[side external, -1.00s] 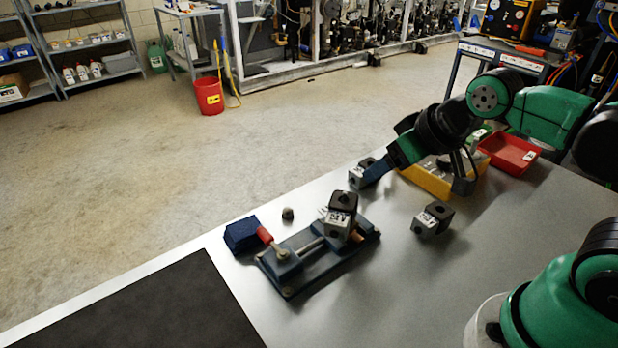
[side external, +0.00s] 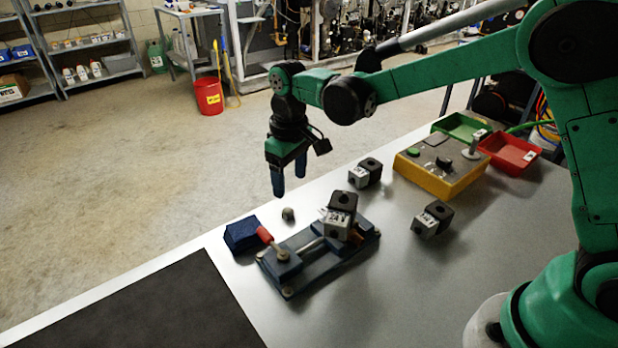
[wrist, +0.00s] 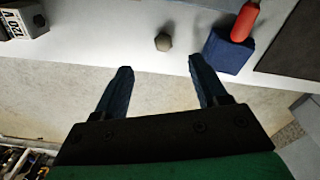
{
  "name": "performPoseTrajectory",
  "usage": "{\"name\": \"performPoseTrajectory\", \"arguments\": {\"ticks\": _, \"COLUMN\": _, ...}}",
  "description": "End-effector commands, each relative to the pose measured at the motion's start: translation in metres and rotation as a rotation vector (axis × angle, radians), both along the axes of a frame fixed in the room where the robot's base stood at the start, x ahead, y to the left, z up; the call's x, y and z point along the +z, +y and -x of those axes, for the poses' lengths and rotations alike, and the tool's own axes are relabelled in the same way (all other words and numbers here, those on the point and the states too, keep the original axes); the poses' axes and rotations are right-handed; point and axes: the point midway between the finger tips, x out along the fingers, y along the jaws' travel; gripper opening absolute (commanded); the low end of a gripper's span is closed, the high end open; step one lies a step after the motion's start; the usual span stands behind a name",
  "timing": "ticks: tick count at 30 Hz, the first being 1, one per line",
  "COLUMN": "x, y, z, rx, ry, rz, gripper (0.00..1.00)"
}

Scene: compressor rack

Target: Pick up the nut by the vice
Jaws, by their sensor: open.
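The nut (side external: 288,214) is a small grey-brown piece on the metal bench near its far edge, beside the blue vice (side external: 318,252). It also shows in the wrist view (wrist: 163,42), ahead of and between my fingers. The vice has a red handle grip and holds a black-and-silver block (side external: 340,212). My gripper (side external: 290,190) points down with its blue fingers apart and empty, above and just behind the nut in the side view. In the wrist view my gripper (wrist: 163,80) shows the two fingertips over the bench edge, with a gap to the nut.
A dark blue block (side external: 241,234) sits left of the nut, close to the vice handle. Two similar black-and-silver blocks (side external: 365,173) (side external: 433,218) stand on the bench. A yellow control box (side external: 440,172), green tray (side external: 462,126) and red tray (side external: 510,152) lie at right. A black mat (side external: 150,310) covers the left.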

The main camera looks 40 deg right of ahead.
Motion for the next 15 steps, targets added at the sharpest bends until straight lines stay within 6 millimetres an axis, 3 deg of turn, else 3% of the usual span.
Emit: {"name": "performPoseTrajectory", "arguments": {"ticks": 15, "x": -0.060, "y": 0.006, "z": -0.005, "rx": 0.019, "ry": 0.033, "rz": 0.008, "gripper": 0.66}}
